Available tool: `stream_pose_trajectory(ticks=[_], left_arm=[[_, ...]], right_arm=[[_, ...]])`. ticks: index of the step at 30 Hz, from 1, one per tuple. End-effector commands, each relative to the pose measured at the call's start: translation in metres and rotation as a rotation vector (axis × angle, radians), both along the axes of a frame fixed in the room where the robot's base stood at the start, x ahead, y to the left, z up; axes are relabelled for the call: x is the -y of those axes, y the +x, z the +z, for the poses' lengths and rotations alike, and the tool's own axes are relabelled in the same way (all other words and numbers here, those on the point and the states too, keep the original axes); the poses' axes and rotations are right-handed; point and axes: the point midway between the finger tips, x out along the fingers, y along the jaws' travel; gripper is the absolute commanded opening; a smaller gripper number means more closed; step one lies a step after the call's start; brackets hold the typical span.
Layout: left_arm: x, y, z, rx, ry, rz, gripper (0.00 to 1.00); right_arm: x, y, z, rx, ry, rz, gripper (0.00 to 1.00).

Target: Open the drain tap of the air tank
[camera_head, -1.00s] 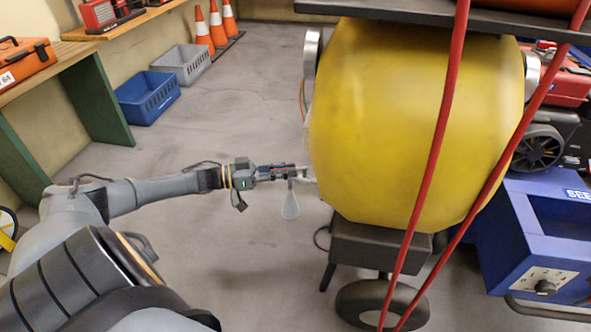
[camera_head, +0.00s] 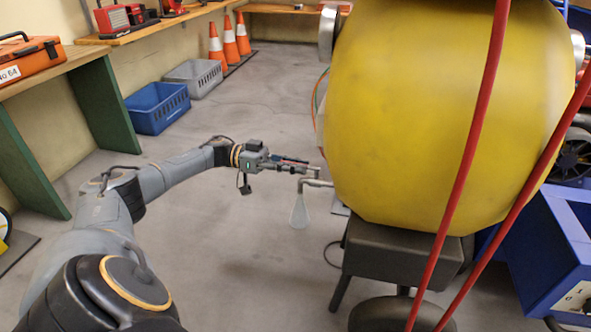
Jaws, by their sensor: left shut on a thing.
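The air tank (camera_head: 430,120) is a big yellow rounded body, right of centre. A small metal drain tap (camera_head: 318,183) sticks out from its lower left side. A pale, translucent cone shape (camera_head: 299,212) hangs below the tap's outlet, like a spray or mist. My left gripper (camera_head: 307,168) reaches in from the left, level with the tap and just above its pipe. It is shut on the tap's small handle, which is mostly hidden by the fingers. My right gripper is not in view.
Red hoses (camera_head: 468,155) hang in front of the tank. A dark box-like stand (camera_head: 395,250) is under it, and a blue machine (camera_head: 555,250) stands at the right. Blue (camera_head: 158,107) and grey (camera_head: 195,76) baskets and cones (camera_head: 229,40) line the back left. The floor between is clear.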

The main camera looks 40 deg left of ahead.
Motion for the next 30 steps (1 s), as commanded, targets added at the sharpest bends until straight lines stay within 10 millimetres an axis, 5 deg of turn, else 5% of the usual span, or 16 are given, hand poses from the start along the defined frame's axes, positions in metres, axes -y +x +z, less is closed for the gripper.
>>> stream_pose_trajectory(ticks=[9,10,13,23,30], left_arm=[[0.001,0.001,0.0,0.0,-0.001,0.0,0.0],[0.001,0.001,0.0,0.0,-0.001,0.0,0.2],[0.001,0.001,0.0,0.0,-0.001,0.0,0.37],[-0.002,0.0,0.0,0.001,0.001,0.001,0.37],[-0.033,-0.015,0.0,0.0,0.001,0.005,0.37]], right_arm=[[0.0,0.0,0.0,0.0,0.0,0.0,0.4],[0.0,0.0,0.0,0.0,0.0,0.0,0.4],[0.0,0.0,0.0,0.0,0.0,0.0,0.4],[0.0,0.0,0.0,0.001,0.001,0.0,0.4],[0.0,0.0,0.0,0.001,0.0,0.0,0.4]])
